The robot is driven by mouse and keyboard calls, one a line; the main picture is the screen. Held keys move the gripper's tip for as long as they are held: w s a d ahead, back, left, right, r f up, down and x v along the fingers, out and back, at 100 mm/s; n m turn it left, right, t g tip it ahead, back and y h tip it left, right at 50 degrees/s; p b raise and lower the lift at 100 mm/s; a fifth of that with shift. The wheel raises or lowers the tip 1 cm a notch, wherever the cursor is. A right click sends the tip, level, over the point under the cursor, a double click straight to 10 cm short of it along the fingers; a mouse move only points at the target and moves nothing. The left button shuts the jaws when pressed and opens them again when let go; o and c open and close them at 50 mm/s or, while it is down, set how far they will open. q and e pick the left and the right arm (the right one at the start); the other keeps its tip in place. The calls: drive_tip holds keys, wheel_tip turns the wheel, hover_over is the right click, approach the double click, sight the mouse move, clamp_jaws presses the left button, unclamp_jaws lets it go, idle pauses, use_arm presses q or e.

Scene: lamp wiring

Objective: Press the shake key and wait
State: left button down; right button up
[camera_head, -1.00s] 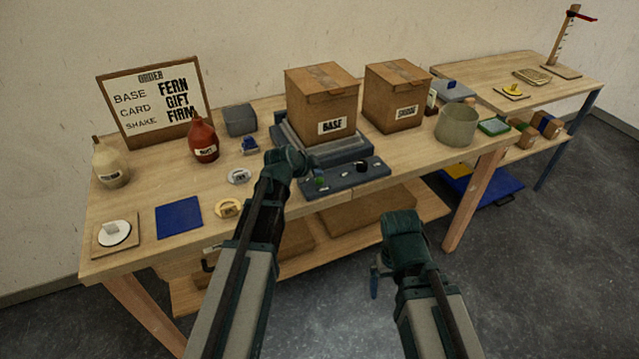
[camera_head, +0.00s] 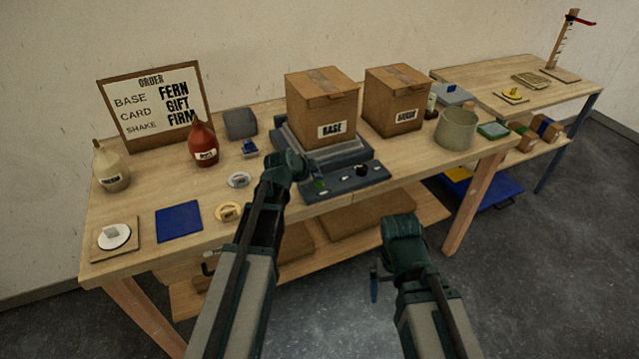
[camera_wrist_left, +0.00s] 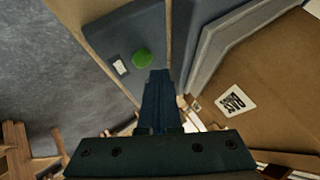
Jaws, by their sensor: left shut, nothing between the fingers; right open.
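The control panel (camera_head: 345,186) lies along the front of the table, below the scale-like platform (camera_head: 368,148). It carries a green key (camera_head: 320,184) and a black knob (camera_head: 362,171). In the left wrist view, the green key (camera_wrist_left: 142,57) sits beside a small white label (camera_wrist_left: 121,67), too small to read. My left gripper (camera_head: 308,172) is shut and empty over the panel's left end. Its fingertips (camera_wrist_left: 158,76) appear just beside the green key; I cannot tell whether they touch anything. My right gripper (camera_head: 375,284) is open and empty, in front of the table.
A carton labelled BASE (camera_head: 322,105) stands on the platform, with a second carton (camera_head: 397,98) to its right. A red bottle (camera_head: 204,145), cream bottle (camera_head: 110,168), blue mat (camera_head: 179,222) and order board (camera_head: 155,105) occupy the left. A round pot (camera_head: 456,130) stands right.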

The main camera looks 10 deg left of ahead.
use_arm(q)
drive_tip(key=shift+f, duration=0.1)
idle(0.8)
drive_tip(key=shift+f+b, duration=0.3)
drive_tip(key=shift+b, duration=0.1)
